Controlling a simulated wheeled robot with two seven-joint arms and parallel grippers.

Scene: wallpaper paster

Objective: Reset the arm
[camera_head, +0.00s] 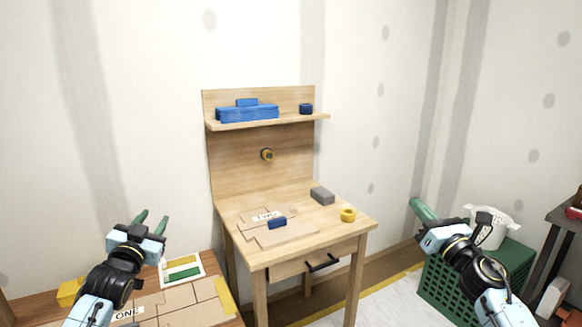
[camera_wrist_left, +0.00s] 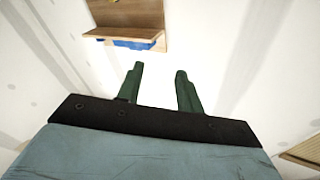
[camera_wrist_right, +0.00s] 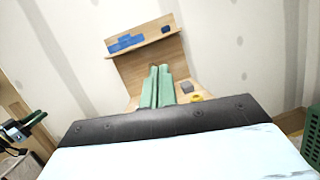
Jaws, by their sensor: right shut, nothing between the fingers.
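My left gripper (camera_head: 153,219) is raised above the wooden bench at the lower left. Its two green fingers stand apart with nothing between them, and they show the same gap in the left wrist view (camera_wrist_left: 160,72). My right gripper (camera_head: 415,203) is raised at the right, in front of the wall and to the right of the wooden desk (camera_head: 290,256). Its green fingers lie together in the right wrist view (camera_wrist_right: 159,70), with nothing held. Neither gripper touches anything.
The desk has a shelf (camera_head: 285,121) with a blue box (camera_head: 247,114). A grey block (camera_head: 322,195), a yellow tape roll (camera_head: 348,215) and a blue block (camera_head: 277,223) are on the desk. A green crate (camera_head: 450,290) with a white bucket (camera_head: 492,235) stands at right.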

